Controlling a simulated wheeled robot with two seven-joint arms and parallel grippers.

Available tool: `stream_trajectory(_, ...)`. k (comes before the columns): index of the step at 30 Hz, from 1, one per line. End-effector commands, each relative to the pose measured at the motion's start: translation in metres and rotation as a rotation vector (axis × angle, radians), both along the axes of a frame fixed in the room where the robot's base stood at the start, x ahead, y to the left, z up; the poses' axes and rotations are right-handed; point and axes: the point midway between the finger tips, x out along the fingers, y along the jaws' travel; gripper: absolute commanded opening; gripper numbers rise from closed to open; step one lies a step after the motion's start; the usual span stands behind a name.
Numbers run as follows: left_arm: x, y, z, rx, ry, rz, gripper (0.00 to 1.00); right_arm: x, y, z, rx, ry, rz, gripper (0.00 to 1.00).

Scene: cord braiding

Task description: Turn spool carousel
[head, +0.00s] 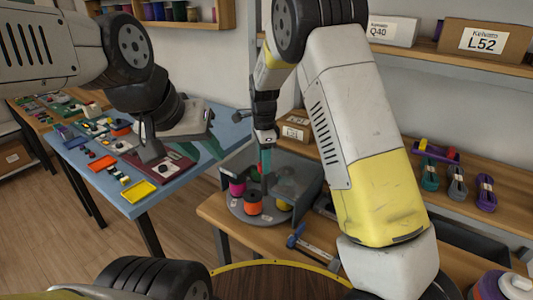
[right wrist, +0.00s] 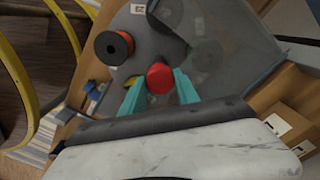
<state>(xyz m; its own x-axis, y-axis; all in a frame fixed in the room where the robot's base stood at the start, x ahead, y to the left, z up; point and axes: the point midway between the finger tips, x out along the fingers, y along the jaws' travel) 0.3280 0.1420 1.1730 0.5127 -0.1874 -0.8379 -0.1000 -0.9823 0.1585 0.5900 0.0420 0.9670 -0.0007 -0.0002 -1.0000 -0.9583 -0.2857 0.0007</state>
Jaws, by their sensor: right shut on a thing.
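The spool carousel (head: 240,214) is a round grey turntable on the wooden bench. It carries a magenta spool (head: 237,187), an orange spool (head: 253,203) and a yellow spool (head: 283,204). My right gripper (head: 265,165) points down over it with teal fingers. In the right wrist view the fingers (right wrist: 160,92) stand on either side of a red round knob (right wrist: 160,78) and grip it.
A grey, partly see-through guard (head: 293,180) stands behind the carousel. A blue-handled tool (head: 296,237) lies on the bench in front. Cord bundles (head: 458,185) lie to the right. The blue table (head: 85,165) holds trays and small parts. A round brown top with a yellow rim (head: 270,265) is nearest.

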Motion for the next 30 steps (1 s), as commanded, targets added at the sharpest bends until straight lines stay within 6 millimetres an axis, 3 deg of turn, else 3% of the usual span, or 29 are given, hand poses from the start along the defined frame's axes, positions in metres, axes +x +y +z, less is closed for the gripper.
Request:
stream_trajectory(15,0.0000,0.0000,0.0000,0.000,0.000,0.000,0.36,0.0015,0.0001,0.0015,0.002,-0.006,-0.184,0.00)
stream_trajectory(30,0.0000,0.0000,0.0000,0.000,0.000,0.000,0.36,0.0016,0.0003,0.0017,0.002,-0.006,-0.221,0.00)
